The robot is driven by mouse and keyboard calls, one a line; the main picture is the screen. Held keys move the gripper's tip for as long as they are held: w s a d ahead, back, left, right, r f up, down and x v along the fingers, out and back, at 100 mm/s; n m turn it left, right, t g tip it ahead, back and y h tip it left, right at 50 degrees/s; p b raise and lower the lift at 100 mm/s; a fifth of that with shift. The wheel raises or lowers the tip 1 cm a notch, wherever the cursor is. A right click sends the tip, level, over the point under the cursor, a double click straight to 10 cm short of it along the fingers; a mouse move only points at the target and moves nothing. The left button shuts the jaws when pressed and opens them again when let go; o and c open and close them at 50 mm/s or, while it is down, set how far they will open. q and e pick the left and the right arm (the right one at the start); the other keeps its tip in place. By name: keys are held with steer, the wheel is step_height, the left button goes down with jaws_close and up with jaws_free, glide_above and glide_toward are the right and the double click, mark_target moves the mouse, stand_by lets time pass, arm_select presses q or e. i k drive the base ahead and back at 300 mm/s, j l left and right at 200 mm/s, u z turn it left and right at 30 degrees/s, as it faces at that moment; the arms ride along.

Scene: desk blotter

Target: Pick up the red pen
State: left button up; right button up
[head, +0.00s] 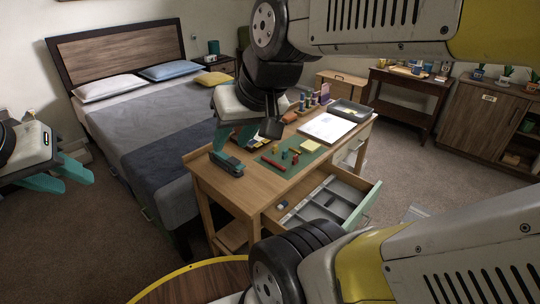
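The red pen appears to be the long red bar (273,163) lying on the near left part of the green blotter (313,157) on the wooden desk. My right gripper (233,137) has teal fingers and hangs over the left end of the desk, left of the blotter and apart from the red bar. Its fingers look spread, with nothing visible between them. My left gripper (60,178) is at the far left edge, away from the desk, with its teal fingers apart and empty.
Small coloured items (284,155) and a yellow note pad (311,146) lie on the blotter. A dark stapler-like object (227,163) sits at the desk's left end. White paper (326,128) and a dark tray (349,111) are further back. A drawer (333,203) stands open in front.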

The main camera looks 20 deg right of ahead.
mark_target(272, 163)
steer(key=i+z, duration=0.25)
steer(key=z, duration=0.2)
steer(key=i+z, duration=0.25)
steer(key=z, duration=0.15)
steer(key=i+j+z, duration=0.1)
steer(key=i+z, duration=0.15)
steer(key=z, duration=0.2)
steer(key=l+u, duration=0.2)
steer(key=u, duration=0.8)
